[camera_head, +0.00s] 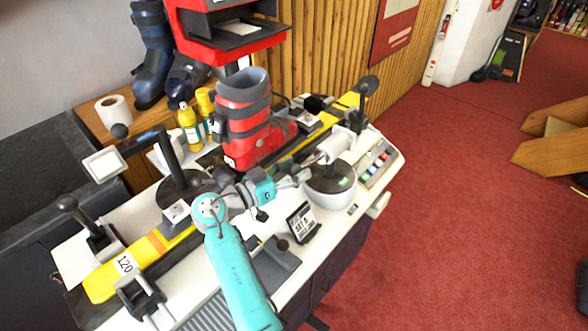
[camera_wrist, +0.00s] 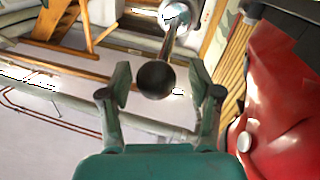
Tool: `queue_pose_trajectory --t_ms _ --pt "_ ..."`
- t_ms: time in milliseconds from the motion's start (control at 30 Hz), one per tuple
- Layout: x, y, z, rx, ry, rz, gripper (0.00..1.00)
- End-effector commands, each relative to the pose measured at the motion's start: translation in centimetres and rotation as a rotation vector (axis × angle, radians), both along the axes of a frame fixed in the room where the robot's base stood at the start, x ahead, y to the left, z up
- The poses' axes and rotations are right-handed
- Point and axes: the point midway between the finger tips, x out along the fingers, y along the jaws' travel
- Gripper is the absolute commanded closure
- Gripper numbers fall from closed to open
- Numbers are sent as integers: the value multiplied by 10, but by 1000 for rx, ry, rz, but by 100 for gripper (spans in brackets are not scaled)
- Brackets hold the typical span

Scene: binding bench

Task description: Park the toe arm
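The toe arm (camera_head: 334,146) appears to be the unit with a white cylinder above a rounded grey base, right of the red boot (camera_head: 243,120). In the wrist view a dark ball knob (camera_wrist: 155,80) sits on the end of a metal rod (camera_wrist: 171,42). My gripper (camera_head: 298,179) reaches toward this unit from the left. In the wrist view my gripper (camera_wrist: 160,82) is open, with one finger on each side of the knob and visible gaps. The knob is not clear in the head view. The boot stands upright over the yellow ski (camera_head: 155,243).
A left arm with a pale screen (camera_head: 103,163) and a black knob lever (camera_head: 68,205) stand on the bench. A small display sign (camera_head: 301,222) stands near the front edge. Spray bottles (camera_head: 189,125) are behind. Red floor to the right is open.

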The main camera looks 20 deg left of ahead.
Motion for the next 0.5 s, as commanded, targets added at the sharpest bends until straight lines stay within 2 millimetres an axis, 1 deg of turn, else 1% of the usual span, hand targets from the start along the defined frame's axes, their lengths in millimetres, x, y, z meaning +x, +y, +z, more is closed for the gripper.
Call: queue_pose_trajectory --t_ms 267,367,500 --pt "-3 2 1 0 -2 -1 37" --pt "-10 7 1 0 -2 1 37" --pt "-30 20 1 0 -2 2 37"
